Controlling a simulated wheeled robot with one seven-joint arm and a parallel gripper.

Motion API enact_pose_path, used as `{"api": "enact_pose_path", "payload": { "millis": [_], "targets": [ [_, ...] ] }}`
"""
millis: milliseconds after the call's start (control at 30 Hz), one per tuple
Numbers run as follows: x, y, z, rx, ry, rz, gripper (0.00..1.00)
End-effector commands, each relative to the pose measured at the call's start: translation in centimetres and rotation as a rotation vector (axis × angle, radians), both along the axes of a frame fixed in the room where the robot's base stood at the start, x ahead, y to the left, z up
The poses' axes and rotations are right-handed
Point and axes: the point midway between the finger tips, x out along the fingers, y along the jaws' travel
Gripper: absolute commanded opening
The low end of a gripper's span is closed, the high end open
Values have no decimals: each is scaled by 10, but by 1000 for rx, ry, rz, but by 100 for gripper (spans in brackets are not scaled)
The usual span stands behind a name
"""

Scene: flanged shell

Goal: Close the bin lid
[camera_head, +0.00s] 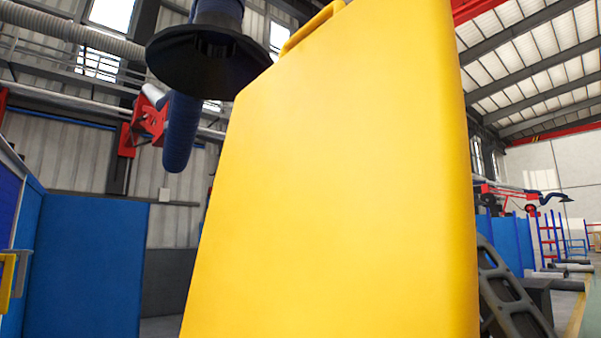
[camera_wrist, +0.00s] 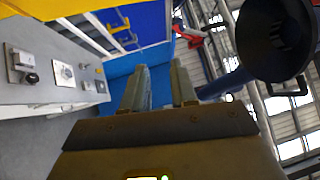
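A large yellow panel with rounded edges (camera_head: 335,190) fills the middle of the head view. It stands steeply upright and tilts slightly, with a yellow handle (camera_head: 311,27) at its top left. It looks like the raised bin lid; the bin body is not visible. In the wrist view my gripper (camera_wrist: 160,70) points its two grey fingers away from the camera, with a clear gap between them and nothing held. I cannot make out the lid in the wrist view, and my gripper does not show in the head view, so their distance cannot be told.
A blue partition (camera_head: 88,265) stands at left. A black extraction hood (camera_head: 208,58) hangs at upper left and also shows in the wrist view (camera_wrist: 275,38). A dark slotted piece (camera_head: 510,295) is at lower right. A grey surface with fittings (camera_wrist: 45,75) lies left in the wrist view.

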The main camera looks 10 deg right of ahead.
Motion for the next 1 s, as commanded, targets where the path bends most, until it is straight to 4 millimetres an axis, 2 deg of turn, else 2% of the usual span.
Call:
{"api": "enact_pose_path", "payload": {
  "millis": [33,200,300,400,500,600,767,1000],
  "targets": [
    [-11,-1,38,-12,-15,47,27],
    [-56,-4,136,-61,-38,206,27],
    [-87,-5,183,-96,-50,287,27],
    [-113,-7,218,-129,-59,347,27],
    [-133,-8,241,-154,-66,387,27],
    [-144,-8,253,-169,-69,410,27],
    [-150,3,257,-178,-70,421,27],
    [-157,39,256,-176,-70,419,27]
  ]
}}
